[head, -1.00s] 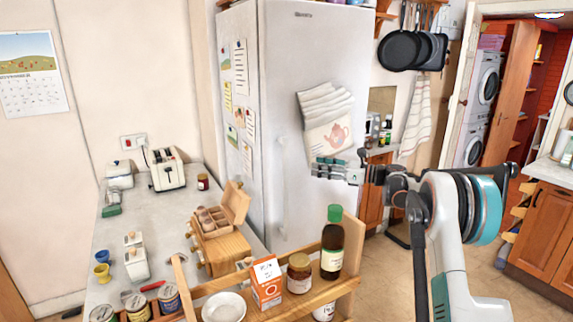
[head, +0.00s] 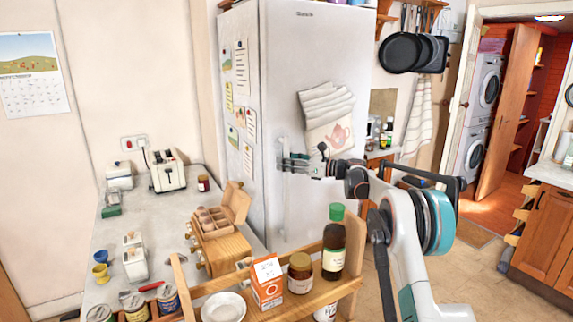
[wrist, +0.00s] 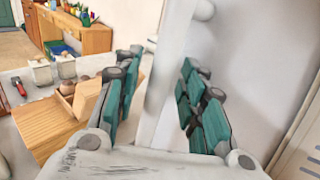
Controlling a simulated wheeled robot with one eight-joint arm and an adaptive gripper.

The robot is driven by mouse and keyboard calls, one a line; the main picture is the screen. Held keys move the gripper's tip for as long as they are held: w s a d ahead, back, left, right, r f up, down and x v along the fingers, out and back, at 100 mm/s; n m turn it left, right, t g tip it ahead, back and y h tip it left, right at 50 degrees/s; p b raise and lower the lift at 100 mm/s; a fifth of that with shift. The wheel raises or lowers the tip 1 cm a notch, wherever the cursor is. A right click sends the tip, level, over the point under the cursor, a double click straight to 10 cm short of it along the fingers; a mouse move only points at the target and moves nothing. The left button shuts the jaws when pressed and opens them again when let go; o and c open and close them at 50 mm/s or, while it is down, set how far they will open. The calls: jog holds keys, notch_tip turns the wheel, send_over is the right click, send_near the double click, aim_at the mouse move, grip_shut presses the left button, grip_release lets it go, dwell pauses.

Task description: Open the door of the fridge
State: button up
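The tall white fridge (head: 318,75) stands in the middle of the head view with its door shut. Its long pale handle (head: 286,205) runs upright near the door's left edge. My gripper (head: 284,160) is at the upper part of this handle, reaching in from the right. In the wrist view the handle (wrist: 158,95) passes between the two teal-padded fingers of my gripper (wrist: 160,98). The fingers are apart, with a visible gap on the right side of the handle. The handle's lower end is hidden behind the gripper's palm in the wrist view.
A wooden rack (head: 330,292) with a dark bottle (head: 333,250), jars and a carton stands in front of the fridge. A counter (head: 140,215) with an open wooden egg box (head: 212,215) lies left of it.

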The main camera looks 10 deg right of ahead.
jog(key=shift+w+a, duration=0.1)
grip_shut()
